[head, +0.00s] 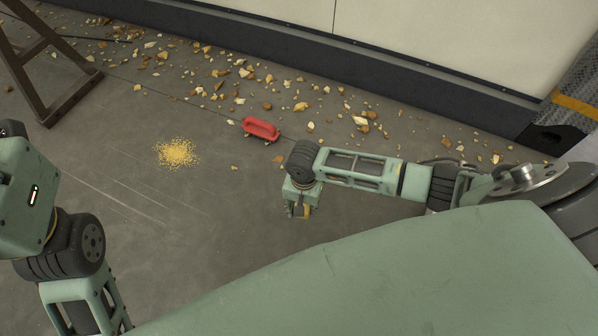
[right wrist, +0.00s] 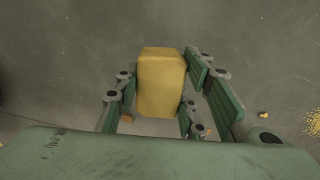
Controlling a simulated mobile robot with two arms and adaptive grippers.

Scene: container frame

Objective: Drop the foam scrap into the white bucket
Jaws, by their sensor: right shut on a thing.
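The foam scrap (right wrist: 161,82) is a yellow block, seen in the right wrist view between the fingers of my right gripper (right wrist: 160,105). The gripper is shut on it. No white bucket shows in either view.
A red object with a handle (head: 261,129) lies on the floor beyond the right gripper. A pile of yellow grains (head: 177,153) lies to its left. Rubble (head: 300,106) is scattered along the wall (head: 400,75). A dark metal stand (head: 62,100) is at upper left. Floor at middle left is mostly clear.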

